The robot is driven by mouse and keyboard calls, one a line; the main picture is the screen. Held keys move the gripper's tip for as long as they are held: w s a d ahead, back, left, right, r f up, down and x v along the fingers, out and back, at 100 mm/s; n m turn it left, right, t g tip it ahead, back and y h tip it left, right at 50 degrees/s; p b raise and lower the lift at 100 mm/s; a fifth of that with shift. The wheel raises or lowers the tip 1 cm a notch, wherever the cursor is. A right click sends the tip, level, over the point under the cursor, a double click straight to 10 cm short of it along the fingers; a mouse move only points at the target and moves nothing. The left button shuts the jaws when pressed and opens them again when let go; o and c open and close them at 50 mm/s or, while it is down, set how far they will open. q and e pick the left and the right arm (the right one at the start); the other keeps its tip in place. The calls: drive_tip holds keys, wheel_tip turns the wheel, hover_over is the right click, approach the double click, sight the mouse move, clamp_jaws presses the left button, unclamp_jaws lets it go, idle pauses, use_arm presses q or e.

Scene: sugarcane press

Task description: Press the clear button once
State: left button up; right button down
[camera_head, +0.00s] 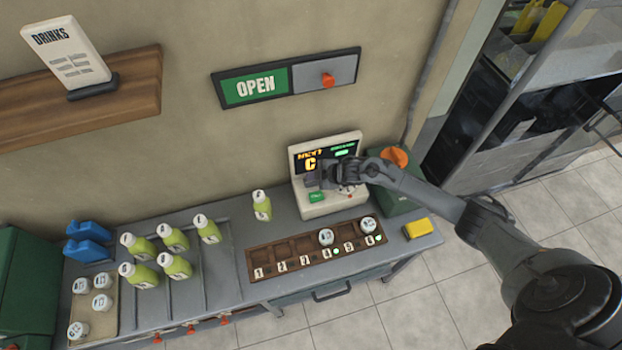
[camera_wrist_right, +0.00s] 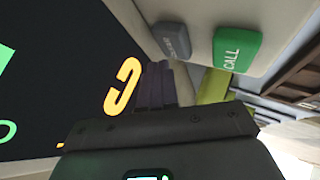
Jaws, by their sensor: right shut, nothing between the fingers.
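The cream console (camera_head: 326,205) stands on the grey counter below a dark screen (camera_head: 300,158) with orange characters. In the right wrist view, a grey button (camera_wrist_right: 172,40) with a small, hard-to-read label sits beside the green CALL button (camera_wrist_right: 237,48). The green button also shows in the head view (camera_head: 317,197), where my gripper hides the grey one. My right gripper (camera_head: 325,177) is shut and empty in front of the screen, above the buttons. Its fingers show in the right wrist view (camera_wrist_right: 165,85), close to the grey button; I cannot tell whether they touch it. My left gripper is out of view.
A wooden tray (camera_head: 250,264) with numbered slots and lidded cups lies in front of the console. A green bottle (camera_head: 262,206) stands to its left, with several more farther left. A green box with an orange top (camera_head: 395,157) and a yellow block (camera_head: 418,228) are at right.

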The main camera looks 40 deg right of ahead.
sight(313, 183)
drive_tip(key=shift+r, duration=0.15)
wheel_tip(313, 183, up, 5)
drive_tip(key=p, duration=0.4)
drive_tip(key=shift+p, duration=0.35)
idle(0.4)
drive_tip(key=shift+f, duration=0.2)
